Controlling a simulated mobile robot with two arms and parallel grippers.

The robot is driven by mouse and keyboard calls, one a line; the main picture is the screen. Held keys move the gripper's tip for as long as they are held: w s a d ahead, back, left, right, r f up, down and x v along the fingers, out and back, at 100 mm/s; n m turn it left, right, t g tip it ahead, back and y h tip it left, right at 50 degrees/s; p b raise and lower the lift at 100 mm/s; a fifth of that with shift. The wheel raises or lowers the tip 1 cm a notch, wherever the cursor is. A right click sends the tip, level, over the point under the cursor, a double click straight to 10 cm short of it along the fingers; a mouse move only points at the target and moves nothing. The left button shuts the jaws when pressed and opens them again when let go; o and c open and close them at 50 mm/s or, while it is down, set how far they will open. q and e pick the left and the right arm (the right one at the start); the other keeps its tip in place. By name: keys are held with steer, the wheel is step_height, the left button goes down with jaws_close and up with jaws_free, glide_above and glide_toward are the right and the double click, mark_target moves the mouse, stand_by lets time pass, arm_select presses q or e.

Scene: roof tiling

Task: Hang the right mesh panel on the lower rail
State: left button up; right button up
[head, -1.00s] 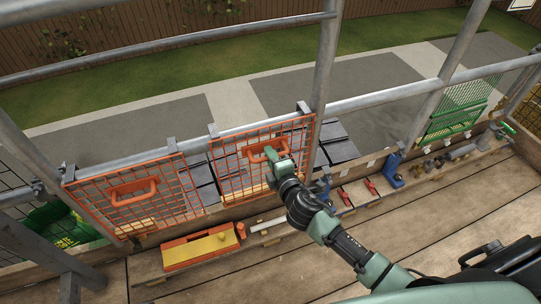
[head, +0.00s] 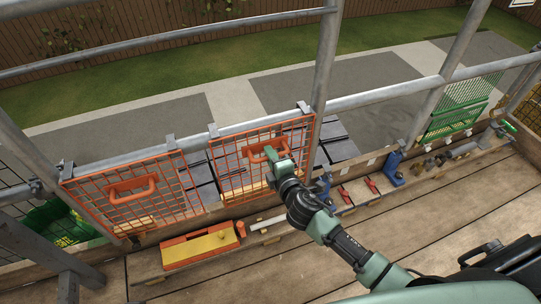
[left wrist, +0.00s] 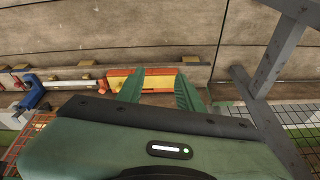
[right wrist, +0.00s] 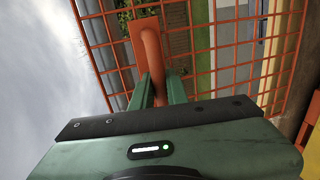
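The right mesh panel (head: 232,180) is orange wire mesh and stands upright against the lower rail (head: 385,97). Its two grey top hooks (head: 304,107) are at the rail; I cannot tell whether they are fully seated. My right gripper (head: 274,152) is at its orange handle (head: 257,156). In the right wrist view the fingers (right wrist: 160,90) close around the handle bar (right wrist: 150,45). The left mesh panel (head: 178,200) hangs at the rail to the left, its hooks at the rail. My left gripper (left wrist: 160,90) is open and empty in the left wrist view, outside the head view.
An orange and yellow box (head: 200,246) lies on the deck below the panels. Blue clamps (head: 391,168) and red tools (head: 371,185) lie along the toe board to the right. A green rack (head: 457,107) hangs farther right. A scaffold post (head: 325,80) stands beside the right panel.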

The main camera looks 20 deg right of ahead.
steer(key=o, duration=0.4)
steer(key=shift+o, duration=0.2)
steer(key=shift+s, duration=0.1)
